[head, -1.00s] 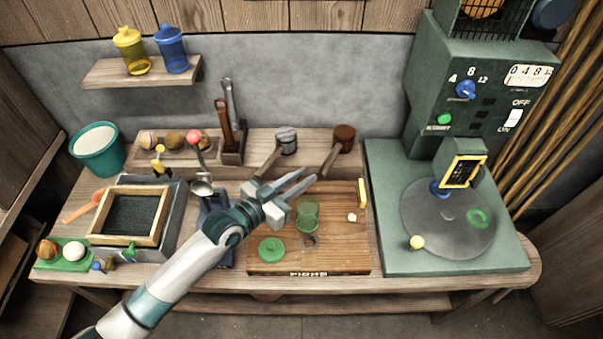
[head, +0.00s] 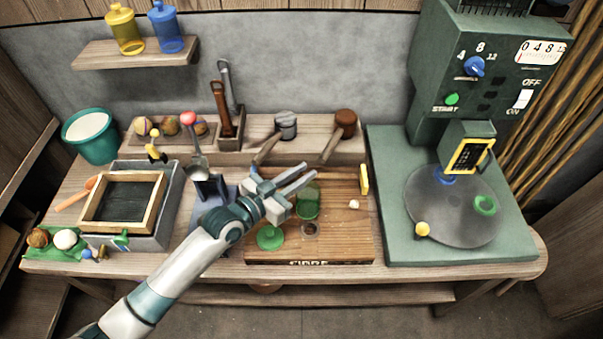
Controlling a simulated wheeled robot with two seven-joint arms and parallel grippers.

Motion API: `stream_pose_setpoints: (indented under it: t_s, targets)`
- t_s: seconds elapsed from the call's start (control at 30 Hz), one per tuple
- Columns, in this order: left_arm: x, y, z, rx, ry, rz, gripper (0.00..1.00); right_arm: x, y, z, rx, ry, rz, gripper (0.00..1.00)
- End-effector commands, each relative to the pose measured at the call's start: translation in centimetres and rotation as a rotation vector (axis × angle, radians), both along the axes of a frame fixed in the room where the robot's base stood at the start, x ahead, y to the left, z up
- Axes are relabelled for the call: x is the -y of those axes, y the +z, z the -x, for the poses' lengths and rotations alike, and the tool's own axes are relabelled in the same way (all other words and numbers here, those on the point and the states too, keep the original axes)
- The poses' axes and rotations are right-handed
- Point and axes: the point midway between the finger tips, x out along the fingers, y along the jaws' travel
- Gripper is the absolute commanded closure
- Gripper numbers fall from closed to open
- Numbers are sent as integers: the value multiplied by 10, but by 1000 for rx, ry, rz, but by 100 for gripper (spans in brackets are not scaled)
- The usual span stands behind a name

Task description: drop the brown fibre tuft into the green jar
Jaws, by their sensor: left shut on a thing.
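The green jar (head: 308,204) is see-through and stands upright on the wooden board (head: 345,240). Its likely lid, a green disc with a knob (head: 270,237), lies on the board to its left. My left gripper (head: 304,177) is over the board, its fingers pointing right and away, just above and behind the jar's mouth in the picture. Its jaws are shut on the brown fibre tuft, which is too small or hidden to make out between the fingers. My right gripper is out of view.
A small dark ring (head: 310,229) lies in front of the jar. A yellow block (head: 364,179) and a small pale ball (head: 354,204) are on the board's right. A green machine (head: 470,110) with a round plate stands right.

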Motion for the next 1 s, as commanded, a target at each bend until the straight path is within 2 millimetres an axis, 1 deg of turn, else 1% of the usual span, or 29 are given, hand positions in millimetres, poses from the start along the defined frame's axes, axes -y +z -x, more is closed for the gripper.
stream_pose_setpoints:
  t_s: [0.03, 0.1, 0.47, 0.5, 0.53, 0.57, 0.87, 1.0]
  targets:
    - [0, -5, 0, 0, 0, 0, 100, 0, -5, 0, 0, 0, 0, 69]
    - [0, -7, 0, 1, 0, -1, 100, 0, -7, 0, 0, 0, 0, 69]
    - [0, -7, 0, 1, 0, -1, 100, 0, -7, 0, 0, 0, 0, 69]
    - [0, -7, 0, 1, 0, -1, 73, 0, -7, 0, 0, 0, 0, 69]
    - [0, -8, 0, 1, 0, -1, 66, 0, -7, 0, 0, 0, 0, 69]
    - [0, -7, 0, 1, 0, -1, 61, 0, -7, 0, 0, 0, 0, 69]
    - [0, -8, 0, 0, 0, -1, 61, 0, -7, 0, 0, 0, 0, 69]
    - [-4, -8, 3, 0, 1, -2, 61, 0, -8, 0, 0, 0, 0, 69]
